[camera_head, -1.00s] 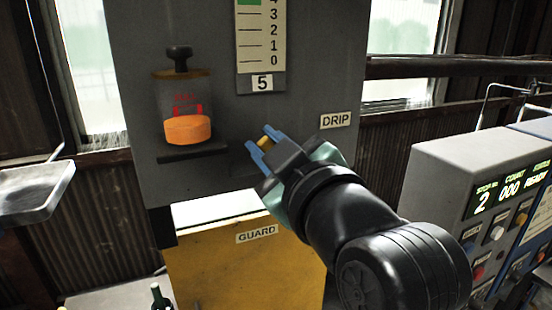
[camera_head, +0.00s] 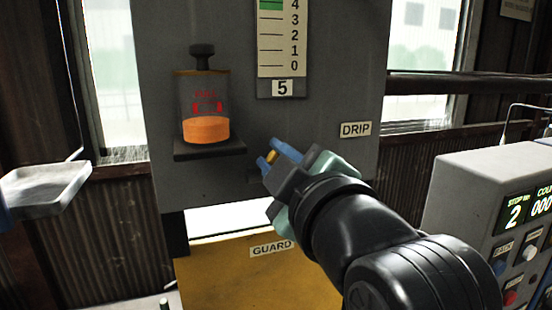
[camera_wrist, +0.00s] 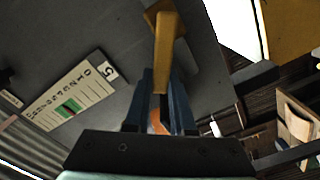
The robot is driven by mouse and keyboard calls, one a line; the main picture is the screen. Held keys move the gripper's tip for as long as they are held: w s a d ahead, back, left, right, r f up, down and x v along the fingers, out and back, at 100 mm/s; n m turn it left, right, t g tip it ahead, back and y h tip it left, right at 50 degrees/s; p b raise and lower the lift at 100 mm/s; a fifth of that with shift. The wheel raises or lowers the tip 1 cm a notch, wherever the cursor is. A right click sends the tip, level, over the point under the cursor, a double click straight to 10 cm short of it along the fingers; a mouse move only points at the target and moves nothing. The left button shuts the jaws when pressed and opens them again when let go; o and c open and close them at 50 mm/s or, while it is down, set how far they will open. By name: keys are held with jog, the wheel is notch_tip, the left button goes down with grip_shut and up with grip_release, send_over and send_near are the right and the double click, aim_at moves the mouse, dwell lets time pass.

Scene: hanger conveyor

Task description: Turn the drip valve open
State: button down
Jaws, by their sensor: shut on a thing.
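The drip valve's yellow lever (camera_wrist: 166,50) shows in the wrist view, running from a brown-yellow block on the grey panel (camera_head: 330,80) in between my fingers. My gripper (camera_head: 272,157) has blue fingers shut on the lever. In the head view only a small yellow bit of the lever (camera_head: 271,156) shows between the fingertips; the rest is hidden by my gripper. The DRIP label (camera_head: 356,129) is to the right of the gripper. The fingers also show in the wrist view (camera_wrist: 162,100), one on each side of the lever's end.
An oil cup (camera_head: 206,130) with orange oil sits on a dark ledge left of my gripper. A numbered scale (camera_head: 278,40) is above. A yellow guard (camera_head: 235,275) is below. A control box (camera_head: 490,190) stands at right, a grey tray (camera_head: 45,188) at left.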

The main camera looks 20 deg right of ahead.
jog(key=c, duration=0.8)
grip_release()
jog(key=shift+o, duration=0.2)
jog(key=shift+s, duration=0.1)
jog(key=s+b, duration=0.6)
jog(key=s, duration=0.6)
jog(key=shift+s+d, duration=0.25)
jog(key=shift+s, duration=0.15)
